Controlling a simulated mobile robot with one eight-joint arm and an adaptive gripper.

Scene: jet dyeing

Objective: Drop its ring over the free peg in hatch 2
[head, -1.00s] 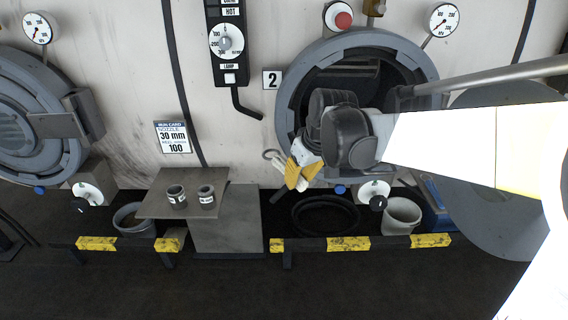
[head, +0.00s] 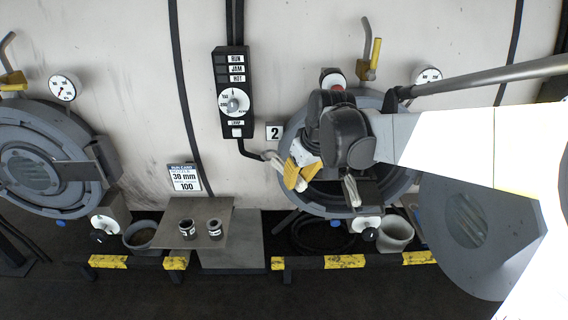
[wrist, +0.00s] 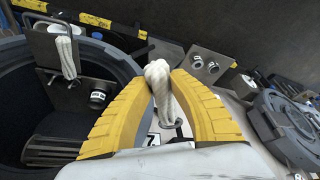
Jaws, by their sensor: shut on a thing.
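My gripper (head: 297,178) is shut on a white rope, its yellow fingers in front of the left rim of hatch 2 (head: 291,195). In the wrist view the rope (wrist: 159,76) is pinched between the fingertips (wrist: 163,86). The small grey ring (wrist: 172,124) at its end hangs free, outside the hatch opening; it also shows in the head view (head: 270,156). In the wrist view a second white rope (wrist: 66,58) hangs on a metal plate in the hatch mouth. A thin rod (wrist: 50,79), seemingly the free peg, stands out beside it.
A grey nozzle (wrist: 97,98) sits inside the hatch. The open hatch door (head: 470,225) is at the right. A small table (head: 205,245) with two grey nozzles stands at lower left. A control box (head: 233,95) and its cable are at upper left of the hatch.

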